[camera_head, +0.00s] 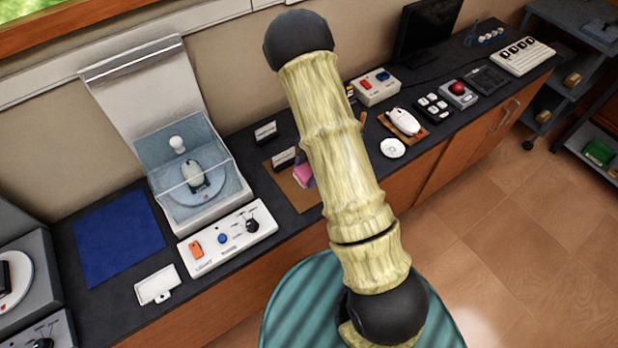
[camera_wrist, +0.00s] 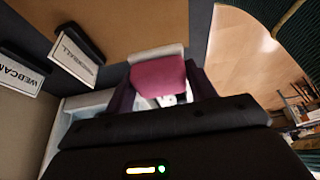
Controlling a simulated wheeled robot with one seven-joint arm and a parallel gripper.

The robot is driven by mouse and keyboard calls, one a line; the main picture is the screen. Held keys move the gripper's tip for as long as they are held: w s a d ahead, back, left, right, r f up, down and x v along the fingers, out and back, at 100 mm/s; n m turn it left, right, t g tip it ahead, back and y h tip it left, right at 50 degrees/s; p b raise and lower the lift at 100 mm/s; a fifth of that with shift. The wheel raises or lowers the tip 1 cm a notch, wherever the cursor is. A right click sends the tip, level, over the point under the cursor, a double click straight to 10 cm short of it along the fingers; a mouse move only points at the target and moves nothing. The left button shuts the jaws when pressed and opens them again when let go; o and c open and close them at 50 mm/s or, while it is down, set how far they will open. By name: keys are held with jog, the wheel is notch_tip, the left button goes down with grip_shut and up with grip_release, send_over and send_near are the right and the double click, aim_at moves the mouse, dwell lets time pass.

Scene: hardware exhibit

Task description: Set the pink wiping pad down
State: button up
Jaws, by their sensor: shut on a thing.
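The pink wiping pad (camera_wrist: 158,77) has a pale strip along its far edge. In the wrist view it sits between the two dark fingers of my gripper (camera_wrist: 160,88), which is shut on it. In the head view a small part of the pad (camera_head: 303,174) shows beside my arm, over a brown mat (camera_head: 297,193) on the dark counter. My arm hides most of my gripper there. The brown surface (camera_wrist: 125,25) fills the top of the wrist view. I cannot tell whether the pad touches it.
Two small label stands, one reading WEBCAM (camera_wrist: 22,73) and another (camera_wrist: 75,58), stand close by on the left. A clear-covered case (camera_head: 190,175), a control panel (camera_head: 228,238) and a blue mat (camera_head: 122,232) lie left. A white mouse (camera_head: 404,121) and a white disc (camera_head: 392,148) are right.

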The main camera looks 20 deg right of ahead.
aim_at(302, 193)
jog(key=shift+f, duration=1.8)
jog(key=shift+f, duration=1.85)
jog(key=o, duration=1)
jog(key=shift+f, duration=0.15)
jog(key=shift+o, duration=0.2)
jog(key=shift+w, duration=0.1)
jog(key=v, duration=1.2)
